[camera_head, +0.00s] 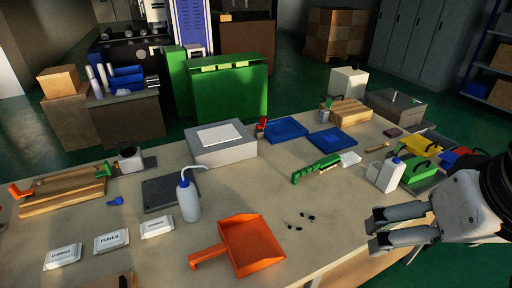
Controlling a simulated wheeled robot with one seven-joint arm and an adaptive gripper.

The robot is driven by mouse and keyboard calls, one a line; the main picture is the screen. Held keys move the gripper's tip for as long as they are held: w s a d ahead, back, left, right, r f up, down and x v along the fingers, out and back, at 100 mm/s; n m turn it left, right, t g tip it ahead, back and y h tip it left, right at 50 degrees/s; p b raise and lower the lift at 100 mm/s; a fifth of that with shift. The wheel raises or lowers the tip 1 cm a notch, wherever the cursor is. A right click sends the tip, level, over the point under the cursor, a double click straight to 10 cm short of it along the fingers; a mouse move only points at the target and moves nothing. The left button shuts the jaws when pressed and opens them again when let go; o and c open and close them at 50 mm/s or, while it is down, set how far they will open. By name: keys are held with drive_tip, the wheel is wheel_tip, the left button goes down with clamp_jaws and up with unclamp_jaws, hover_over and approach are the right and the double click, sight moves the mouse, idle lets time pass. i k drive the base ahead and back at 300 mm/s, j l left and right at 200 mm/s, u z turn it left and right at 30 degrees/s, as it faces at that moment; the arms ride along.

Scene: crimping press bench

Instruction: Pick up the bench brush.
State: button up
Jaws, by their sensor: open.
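The bench brush seems to be the long green piece (316,168) lying on the bench, right of centre; its fine detail is too small to make out. A small whitish item (350,159) lies at its far right end, and I cannot tell whether they touch. My gripper (372,230) is at the lower right, open and empty, its two grey fingers pointing left. It is nearer the camera and to the right of the green piece, clearly apart from it.
An orange dustpan (252,244) and several small black bits (301,219) lie on the bench (330,215). A white wash bottle (188,200) stands left; a white container (386,174) stands near my gripper. Blue trays (284,130) and a grey box (221,147) are behind.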

sight(326, 163)
drive_tip(key=i+l+u, duration=0.1)
drive_tip(key=l, duration=0.25)
drive_tip(key=i+l+u, duration=0.1)
drive_tip(key=i+l, duration=0.35)
drive_tip(key=l, duration=0.3)
drive_tip(key=i+l+u, duration=0.15)
drive_tip(key=l, duration=0.25)
drive_tip(key=i+l+u, duration=0.1)
drive_tip(key=l, duration=0.3)
drive_tip(key=i, duration=0.1)
